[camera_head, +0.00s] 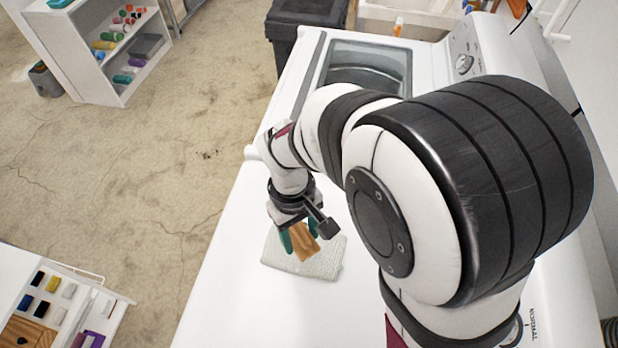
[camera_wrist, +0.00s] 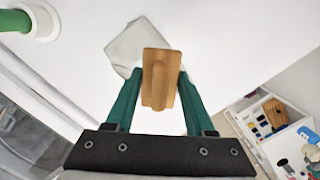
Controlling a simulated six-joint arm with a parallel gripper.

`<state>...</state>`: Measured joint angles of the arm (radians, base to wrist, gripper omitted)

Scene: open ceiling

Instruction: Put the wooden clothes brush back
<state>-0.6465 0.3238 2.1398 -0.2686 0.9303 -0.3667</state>
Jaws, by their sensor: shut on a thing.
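The wooden clothes brush (camera_head: 303,241) is a light brown block; in the wrist view it (camera_wrist: 160,80) shows a raised grip along its middle. My gripper (camera_head: 299,236) has green fingers that are shut on the brush, one on each side, as the wrist view (camera_wrist: 158,97) also shows. A folded whitish cloth (camera_head: 318,263) lies on the white machine top below the brush. I cannot tell whether the brush touches the cloth. In the wrist view the cloth (camera_wrist: 124,46) is partly hidden behind the brush.
A washer with a glass lid (camera_head: 366,66) stands behind, beside a dark bin (camera_head: 292,30). At lower left is a unit with small coloured items in a tray (camera_head: 45,297). A white shelf (camera_head: 90,62) stands at upper left. The white top (camera_head: 236,290) left of the cloth is clear.

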